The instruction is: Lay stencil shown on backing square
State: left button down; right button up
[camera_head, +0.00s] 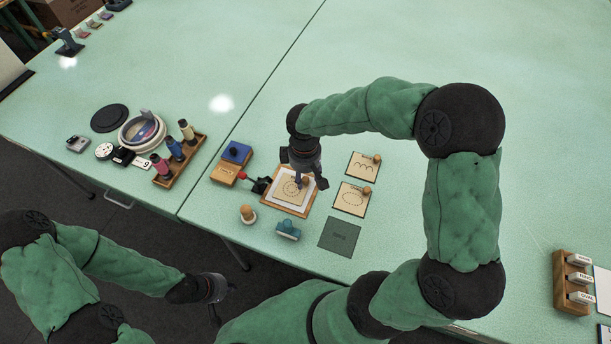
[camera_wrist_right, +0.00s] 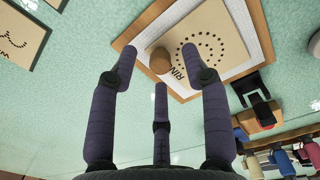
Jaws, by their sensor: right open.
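The ring stencil (camera_head: 290,187), a tan card with a dotted ring, lies on the white backing square (camera_head: 277,201) inside a wooden frame. In the right wrist view the stencil (camera_wrist_right: 214,33) sits slightly inside the white margin (camera_wrist_right: 188,93), and its lettering is partly covered. Its wooden knob (camera_wrist_right: 160,61) stands between the fingers of my right gripper (camera_wrist_right: 161,72), which are spread with gaps around it. In the head view my right gripper (camera_head: 307,180) is over the stencil's upper right part. My left gripper (camera_head: 218,288) hangs off the table's front edge; its fingers are unclear.
Two other knobbed stencils, (camera_head: 362,166) and (camera_head: 351,199), lie to the right, above a dark green square (camera_head: 340,236). A teal-handled tool (camera_head: 288,230) and a wooden-knobbed piece (camera_head: 248,214) stand in front. A spool rack (camera_head: 180,160) is left.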

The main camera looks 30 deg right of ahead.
notch_tip(320, 180, up, 11)
jog(key=shift+a, duration=0.15)
jog(key=shift+s+f, duration=0.1)
jog(key=shift+f, duration=0.05)
dwell(0.5)
